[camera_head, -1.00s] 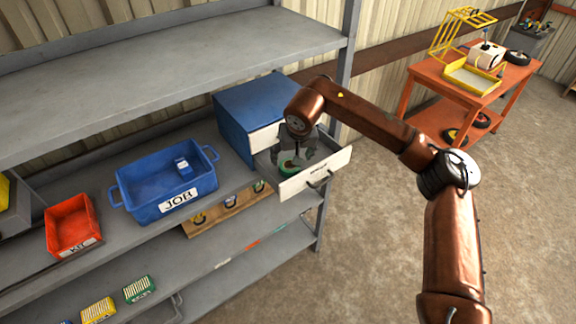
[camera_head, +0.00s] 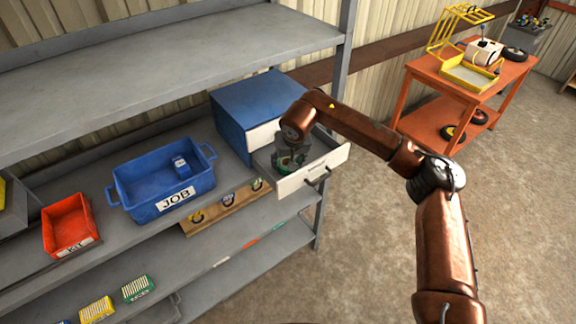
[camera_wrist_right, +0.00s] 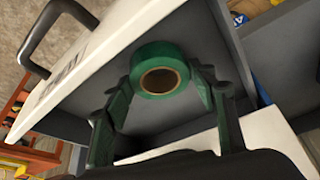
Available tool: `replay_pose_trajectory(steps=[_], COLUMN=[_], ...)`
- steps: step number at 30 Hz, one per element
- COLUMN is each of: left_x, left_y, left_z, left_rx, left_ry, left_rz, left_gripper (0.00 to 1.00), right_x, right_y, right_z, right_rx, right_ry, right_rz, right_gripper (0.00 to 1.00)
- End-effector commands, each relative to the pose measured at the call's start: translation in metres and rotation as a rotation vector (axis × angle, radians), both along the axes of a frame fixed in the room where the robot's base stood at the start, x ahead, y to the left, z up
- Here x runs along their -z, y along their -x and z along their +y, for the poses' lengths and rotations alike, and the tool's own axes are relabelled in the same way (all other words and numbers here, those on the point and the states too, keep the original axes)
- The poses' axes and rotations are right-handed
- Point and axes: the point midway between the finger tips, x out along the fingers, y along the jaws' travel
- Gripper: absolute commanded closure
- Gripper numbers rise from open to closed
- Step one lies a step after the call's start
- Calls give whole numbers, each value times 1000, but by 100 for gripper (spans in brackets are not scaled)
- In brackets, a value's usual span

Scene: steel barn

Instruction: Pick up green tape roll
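The green tape roll (camera_wrist_right: 150,57) lies flat on the grey floor of the open drawer (camera_head: 316,173), with its brown core facing up. My right gripper (camera_wrist_right: 162,80) reaches down into the drawer with one finger on each side of the roll. The fingers stand apart and their tips are close to the roll's sides; contact is not clear. In the head view, the right gripper (camera_head: 289,160) hides most of the roll. My left gripper is in neither view.
The drawer's white front with its dark handle and the blue cabinet (camera_head: 258,101) stand close around the right gripper. A blue JOB bin (camera_head: 153,203) and a red KIT bin (camera_head: 68,226) are on the shelf at left. An orange cart (camera_head: 471,84) stands at right.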

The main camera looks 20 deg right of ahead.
Motion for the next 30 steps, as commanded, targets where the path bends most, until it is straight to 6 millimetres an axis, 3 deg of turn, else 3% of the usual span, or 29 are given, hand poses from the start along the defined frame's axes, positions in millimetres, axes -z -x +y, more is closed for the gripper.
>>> replay_pose_trajectory(steps=[12, 23, 30], left_x=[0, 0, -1], left_y=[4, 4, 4], left_z=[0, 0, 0], left_rx=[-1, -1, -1], left_ry=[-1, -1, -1], left_rz=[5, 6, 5], left_gripper=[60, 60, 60], right_x=[0, -7, -40], right_y=[0, 0, 4], right_z=[0, 0, 2], right_rx=[0, 1, -1], right_ry=[0, 0, 0], right_rz=[0, -1, -4], right_gripper=[77, 77, 77])
